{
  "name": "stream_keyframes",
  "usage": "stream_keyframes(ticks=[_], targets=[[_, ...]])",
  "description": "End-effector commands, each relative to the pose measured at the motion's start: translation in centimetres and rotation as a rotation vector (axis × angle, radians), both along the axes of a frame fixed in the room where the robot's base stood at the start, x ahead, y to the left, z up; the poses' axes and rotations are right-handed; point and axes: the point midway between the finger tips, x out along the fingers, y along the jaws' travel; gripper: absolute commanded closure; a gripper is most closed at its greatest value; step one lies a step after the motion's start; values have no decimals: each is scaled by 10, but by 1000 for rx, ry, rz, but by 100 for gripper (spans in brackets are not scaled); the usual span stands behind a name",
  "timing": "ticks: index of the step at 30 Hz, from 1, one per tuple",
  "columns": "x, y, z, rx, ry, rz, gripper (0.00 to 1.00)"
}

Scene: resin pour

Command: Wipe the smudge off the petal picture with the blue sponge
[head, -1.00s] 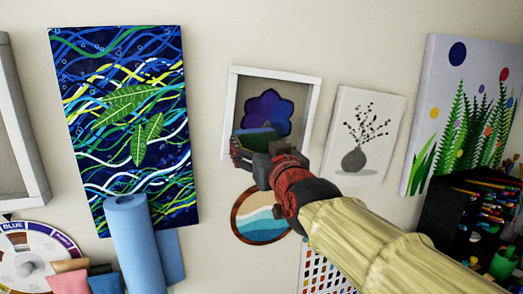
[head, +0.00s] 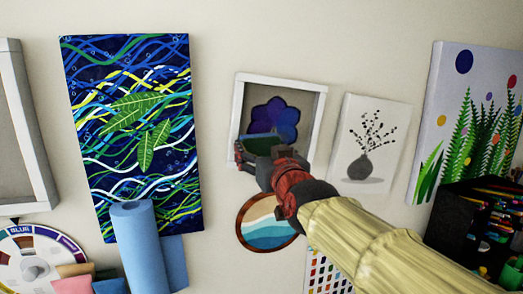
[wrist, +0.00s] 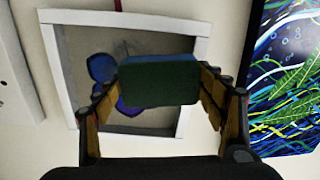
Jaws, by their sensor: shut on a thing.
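The petal picture (head: 290,108) hangs on the wall in a white frame, with a blue-purple flower on a grey ground. It also shows in the wrist view (wrist: 180,45), where the sponge hides part of the flower. My gripper (head: 262,146) is in front of the picture's lower left part, shut on the blue sponge (wrist: 158,84). The sponge shows a dark green face and a blue edge, between the two fingers. Whether it touches the picture I cannot tell. I cannot make out a smudge; the sponge and gripper cover part of the picture.
A round wave picture (head: 266,228) hangs just below. A vase picture (head: 370,150) is close on the right, and a blue wavy canvas (head: 130,120) on the left. A blue roll (head: 140,250) stands below that canvas. A black organiser (head: 460,215) with pens is at lower right.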

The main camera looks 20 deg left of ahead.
Motion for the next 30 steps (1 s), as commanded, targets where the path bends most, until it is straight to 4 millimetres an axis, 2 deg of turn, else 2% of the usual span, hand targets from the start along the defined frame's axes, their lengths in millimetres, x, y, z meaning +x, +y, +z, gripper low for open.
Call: stream_keyframes(ticks=[30], targets=[[16, 10, 0, -1, 1, 0, 53]])
